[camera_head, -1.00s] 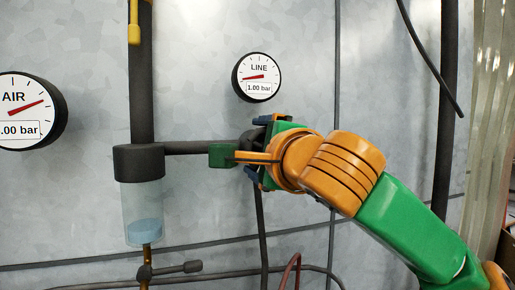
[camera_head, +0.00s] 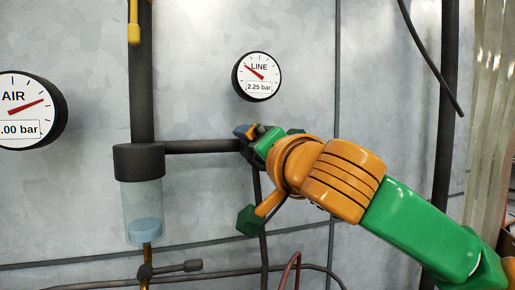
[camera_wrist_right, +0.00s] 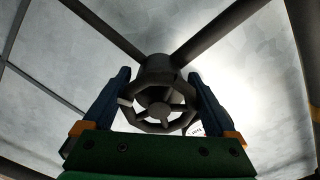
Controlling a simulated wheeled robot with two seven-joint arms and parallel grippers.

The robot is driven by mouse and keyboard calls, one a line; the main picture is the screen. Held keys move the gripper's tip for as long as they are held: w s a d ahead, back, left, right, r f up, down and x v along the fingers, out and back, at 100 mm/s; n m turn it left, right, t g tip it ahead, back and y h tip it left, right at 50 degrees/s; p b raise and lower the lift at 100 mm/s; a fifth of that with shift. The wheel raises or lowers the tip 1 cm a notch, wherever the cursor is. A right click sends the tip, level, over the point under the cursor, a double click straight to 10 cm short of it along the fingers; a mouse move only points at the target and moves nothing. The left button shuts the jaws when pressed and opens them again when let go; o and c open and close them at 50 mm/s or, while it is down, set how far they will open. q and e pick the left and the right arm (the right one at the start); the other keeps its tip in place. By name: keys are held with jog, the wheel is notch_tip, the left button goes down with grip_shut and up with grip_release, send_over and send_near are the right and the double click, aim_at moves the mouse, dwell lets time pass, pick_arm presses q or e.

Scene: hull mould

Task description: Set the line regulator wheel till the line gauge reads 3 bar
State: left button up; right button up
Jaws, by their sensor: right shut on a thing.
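The line gauge (camera_head: 257,77) is a round white dial with a black rim on the wall. Its red needle points to the upper left and its readout shows 2.25 bar. The line regulator wheel (camera_wrist_right: 158,108) is a dark spoked wheel, seen between the fingers in the right wrist view. In the head view it is mostly hidden behind my right gripper (camera_head: 258,132). The right gripper (camera_wrist_right: 158,95) is shut on the wheel, with a blue finger on each side of the rim. My left gripper is not in view.
An air gauge (camera_head: 28,110) is at the left edge, its readout partly cut off. A dark horizontal pipe (camera_head: 200,146) runs from the wheel to a filter bowl (camera_head: 143,210). A red hose (camera_head: 291,268) and thin pipes lie below. The wall around the line gauge is clear.

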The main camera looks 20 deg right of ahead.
jog(key=shift+d+f+n, duration=0.1)
jog(key=shift+f+n, duration=0.05)
jog(key=shift+n, duration=1.65)
jog(key=o, duration=1)
jog(key=shift+s+f, duration=0.15)
jog(key=shift+s, duration=0.05)
jog(key=s+b, duration=0.3)
jog(key=s, duration=0.3)
jog(key=shift+s+d, duration=0.1)
jog(key=shift+s, duration=0.25)
jog(key=shift+r, duration=0.2)
